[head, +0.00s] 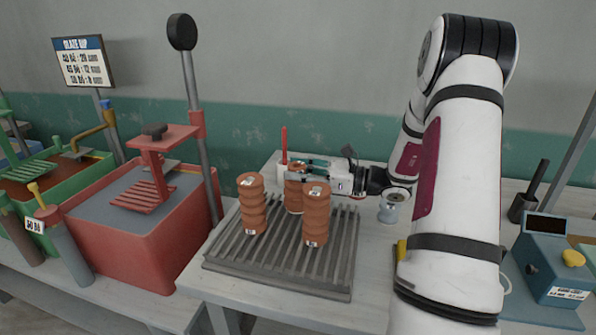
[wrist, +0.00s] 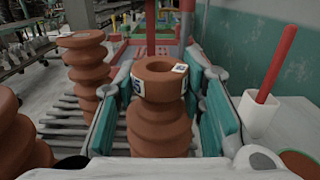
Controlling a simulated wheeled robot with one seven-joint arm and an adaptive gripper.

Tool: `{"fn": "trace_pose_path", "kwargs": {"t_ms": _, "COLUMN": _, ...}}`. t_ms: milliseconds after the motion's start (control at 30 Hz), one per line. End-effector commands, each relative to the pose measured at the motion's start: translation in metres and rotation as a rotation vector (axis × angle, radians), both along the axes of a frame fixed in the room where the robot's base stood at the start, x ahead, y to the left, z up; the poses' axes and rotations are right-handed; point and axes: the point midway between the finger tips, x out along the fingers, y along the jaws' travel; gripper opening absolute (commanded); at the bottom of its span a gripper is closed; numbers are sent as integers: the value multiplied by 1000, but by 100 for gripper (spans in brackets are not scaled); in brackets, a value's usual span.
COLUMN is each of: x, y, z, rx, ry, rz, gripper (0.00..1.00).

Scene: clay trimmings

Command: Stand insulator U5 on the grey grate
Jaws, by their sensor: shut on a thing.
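My gripper (head: 305,170) reaches in from the right and is shut on a ribbed brown insulator (head: 294,195) at the back of the grey grate (head: 277,276). In the wrist view the held insulator (wrist: 160,115) is upright between the teal finger pads, with a hollow top and a small tag on its rim. Its tag is too small to read as U5. Its base is partly hidden, so I cannot tell whether it touches the grate. Two similar insulators stand on the grate, one at left (head: 252,205) and one at front right (head: 316,215).
A white holder with a red stick (head: 284,148) stands behind the grate, close to my gripper. A small pale cup (head: 391,207) is to the right. A red tub (head: 125,240) is left of the table, and a blue device (head: 548,266) is at far right. The grate's front is bare.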

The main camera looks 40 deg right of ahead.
Motion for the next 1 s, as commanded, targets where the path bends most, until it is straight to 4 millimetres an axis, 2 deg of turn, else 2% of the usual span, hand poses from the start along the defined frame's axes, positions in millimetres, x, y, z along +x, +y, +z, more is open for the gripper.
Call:
{"fn": "trace_pose_path", "kwargs": {"t_ms": 67, "x": 0, "y": 0, "z": -1, "rx": 0, "ry": -2, "rz": 0, "gripper": 0}}
{"fn": "trace_pose_path", "kwargs": {"t_ms": 100, "x": 0, "y": 0, "z": -2, "rx": 0, "ry": 0, "rz": 0, "gripper": 41}}
{"fn": "trace_pose_path", "kwargs": {"t_ms": 167, "x": 0, "y": 0, "z": -2, "rx": 0, "ry": 0, "rz": 0, "gripper": 55}}
{"fn": "trace_pose_path", "kwargs": {"t_ms": 200, "x": 0, "y": 0, "z": -2, "rx": 0, "ry": 0, "rz": 0, "gripper": 57}}
{"fn": "trace_pose_path", "kwargs": {"t_ms": 567, "x": -1, "y": -1, "z": 1, "rx": 0, "ry": 0, "rz": -1, "gripper": 57}}
{"fn": "trace_pose_path", "kwargs": {"t_ms": 667, "x": -10, "y": -9, "z": 1, "rx": 1, "ry": 1, "rz": -3, "gripper": 57}}
{"fn": "trace_pose_path", "kwargs": {"t_ms": 1000, "x": -63, "y": -50, "z": 0, "rx": 0, "ry": 0, "rz": -3, "gripper": 57}}
